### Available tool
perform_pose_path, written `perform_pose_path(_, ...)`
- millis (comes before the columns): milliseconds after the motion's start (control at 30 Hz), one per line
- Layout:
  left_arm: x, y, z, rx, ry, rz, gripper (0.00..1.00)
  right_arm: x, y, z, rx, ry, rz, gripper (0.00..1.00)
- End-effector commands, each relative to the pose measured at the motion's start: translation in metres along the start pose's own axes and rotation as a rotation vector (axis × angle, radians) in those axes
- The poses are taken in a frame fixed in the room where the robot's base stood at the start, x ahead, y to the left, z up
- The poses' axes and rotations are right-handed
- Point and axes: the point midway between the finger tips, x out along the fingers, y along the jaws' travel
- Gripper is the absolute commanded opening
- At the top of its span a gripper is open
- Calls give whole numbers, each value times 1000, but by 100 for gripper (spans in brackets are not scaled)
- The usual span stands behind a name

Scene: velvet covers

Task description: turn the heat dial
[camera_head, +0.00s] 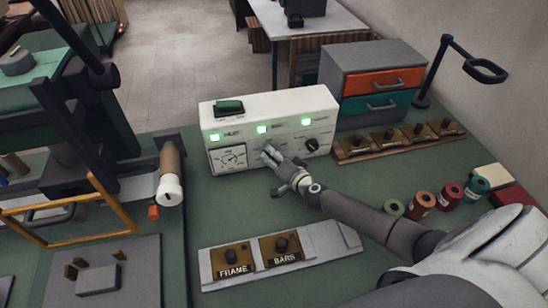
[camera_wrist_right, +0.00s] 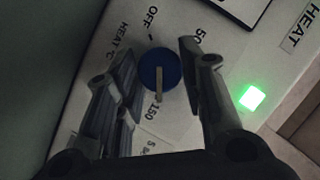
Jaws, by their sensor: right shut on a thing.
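The heat dial (camera_wrist_right: 160,68) is a round blue knob with a pale bar, on a white panel in the right wrist view. Printed marks OFF, 50 and 150 and a HEAT °C label surround it. The bar runs from the knob's middle toward the 150 mark. My right gripper (camera_head: 268,153) reaches the front of the white control box (camera_head: 240,108) in the head view and hides the dial there. Its fingers are shut on the dial, one on each side. My left gripper is not in view.
The box has several green lights, a meter (camera_head: 229,158) at left and a black knob (camera_head: 311,145) at right. A drawer unit (camera_head: 350,60), a rack of wooden blocks (camera_head: 400,140) and several spools (camera_head: 422,202) stand to the right. A FRAME and BARS stand (camera_head: 325,240) lies in front.

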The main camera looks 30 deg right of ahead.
Motion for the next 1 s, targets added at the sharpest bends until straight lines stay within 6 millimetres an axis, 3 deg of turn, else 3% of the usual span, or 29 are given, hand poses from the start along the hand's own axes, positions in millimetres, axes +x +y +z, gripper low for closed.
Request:
perform_pose_path(333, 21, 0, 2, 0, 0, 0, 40, 1, 4, 2, 138, 1, -57, 13)
perform_pose_path(733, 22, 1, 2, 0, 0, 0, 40, 0, 2, 0, 161, 1, -66, 13)
perform_pose_path(767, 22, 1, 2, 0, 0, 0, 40, 0, 2, 0, 161, 1, -66, 40)
perform_pose_path(900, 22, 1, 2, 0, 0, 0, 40, 0, 2, 0, 161, 1, -66, 58)
perform_pose_path(1000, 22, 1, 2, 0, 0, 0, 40, 0, 2, 0, 161, 1, -66, 58)
